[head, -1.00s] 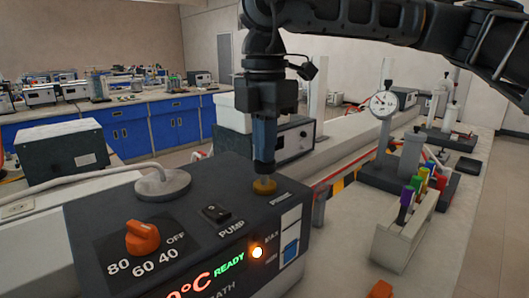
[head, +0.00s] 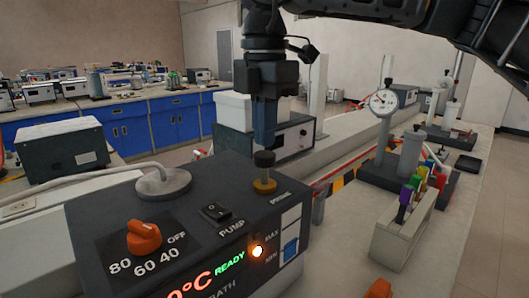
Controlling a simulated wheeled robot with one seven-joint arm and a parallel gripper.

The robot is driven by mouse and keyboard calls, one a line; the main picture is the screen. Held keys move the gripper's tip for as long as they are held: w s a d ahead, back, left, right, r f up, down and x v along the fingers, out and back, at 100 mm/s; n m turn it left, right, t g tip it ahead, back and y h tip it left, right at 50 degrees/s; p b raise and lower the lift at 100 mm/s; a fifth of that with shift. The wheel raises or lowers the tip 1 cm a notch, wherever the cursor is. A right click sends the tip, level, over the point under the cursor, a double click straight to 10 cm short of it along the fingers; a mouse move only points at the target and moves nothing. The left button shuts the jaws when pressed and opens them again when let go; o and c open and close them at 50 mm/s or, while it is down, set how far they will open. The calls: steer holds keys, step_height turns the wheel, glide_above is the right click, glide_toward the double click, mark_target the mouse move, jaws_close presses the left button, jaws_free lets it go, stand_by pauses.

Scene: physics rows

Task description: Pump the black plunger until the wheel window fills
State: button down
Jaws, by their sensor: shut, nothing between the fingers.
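The plunger's black knob (head: 264,158) stands upright above its brass collar (head: 264,184), on top of the dark bath unit (head: 195,190) beside the word PRIME. My gripper (head: 264,146) is shut and empty, pointing straight down directly over the knob. Its fingertips are at or just above the knob's top; I cannot tell whether they touch. On the unit's front a window (head: 291,216) shows white above and blue (head: 290,250) below, next to MAX and MIN marks. I see no distinct wheel in it.
An orange dial (head: 144,237), a black PUMP switch (head: 215,212) and a lit lamp (head: 257,251) are near the plunger. A round grey lid with a hose (head: 163,182) lies left.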

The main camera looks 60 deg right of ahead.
mark_target(265, 154)
steer(key=shift+f, duration=0.2)
steer(key=shift+f+b, duration=1.7)
steer(key=shift+b, duration=0.4)
steer(key=shift+r, duration=0.2)
steer(key=shift+r+p, duration=0.6)
steer(key=shift+r, duration=1.1)
